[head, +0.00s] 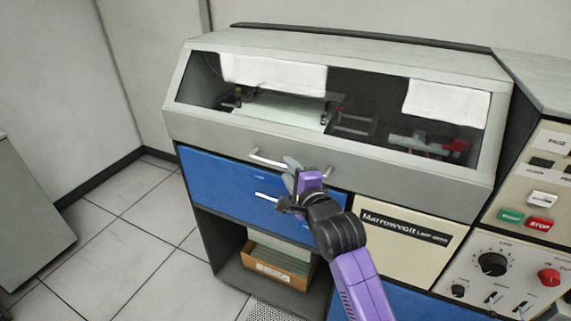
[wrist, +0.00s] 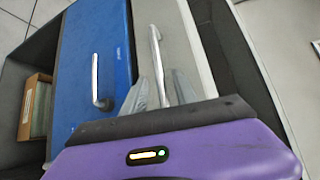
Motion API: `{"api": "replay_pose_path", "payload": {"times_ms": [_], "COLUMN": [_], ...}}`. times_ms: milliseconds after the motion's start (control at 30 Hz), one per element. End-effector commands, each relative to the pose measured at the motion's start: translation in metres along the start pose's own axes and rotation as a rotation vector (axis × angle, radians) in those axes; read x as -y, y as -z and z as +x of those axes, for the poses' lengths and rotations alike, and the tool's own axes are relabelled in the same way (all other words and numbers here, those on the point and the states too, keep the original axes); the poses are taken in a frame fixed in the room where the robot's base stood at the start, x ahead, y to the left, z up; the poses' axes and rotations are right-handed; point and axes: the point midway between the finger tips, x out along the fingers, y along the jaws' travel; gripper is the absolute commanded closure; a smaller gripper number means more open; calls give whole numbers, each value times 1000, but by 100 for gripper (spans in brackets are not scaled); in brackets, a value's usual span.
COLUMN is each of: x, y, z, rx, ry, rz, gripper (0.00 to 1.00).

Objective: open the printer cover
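The printer cover (head: 200,125) is a grey sloped hood with a clear window, and it is down. A pale bar handle (head: 268,161) runs along its lower front. The handle also shows in the wrist view (wrist: 155,48). My gripper (head: 290,165) is at the middle of this handle. In the wrist view its two grey fingers (wrist: 158,80) stand apart, with the near part of the handle between them. I cannot tell whether either finger touches the bar. My gripper hides part of the handle in the head view.
Below the cover is a blue drawer (head: 215,178) with its own handle (head: 266,197), close under my gripper. An open shelf holds a cardboard box (head: 275,277) of cards. A control panel (head: 515,252) with knobs and buttons stands at the right.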

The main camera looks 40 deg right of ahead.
Motion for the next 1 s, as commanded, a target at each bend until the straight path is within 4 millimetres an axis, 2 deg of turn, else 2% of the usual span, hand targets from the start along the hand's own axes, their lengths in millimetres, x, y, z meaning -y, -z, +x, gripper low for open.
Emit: {"api": "replay_pose_path", "payload": {"times_ms": [200, 567, 767, 1000], "x": [1, 0, 0, 0], "y": [0, 0, 0, 0], "z": [25, 31, 31, 30], "rx": [-1, 0, 0, 0], "ry": [0, 1, 1, 1], "rz": [1, -1, -1, -1], "gripper": [66, 66, 100, 100]}}
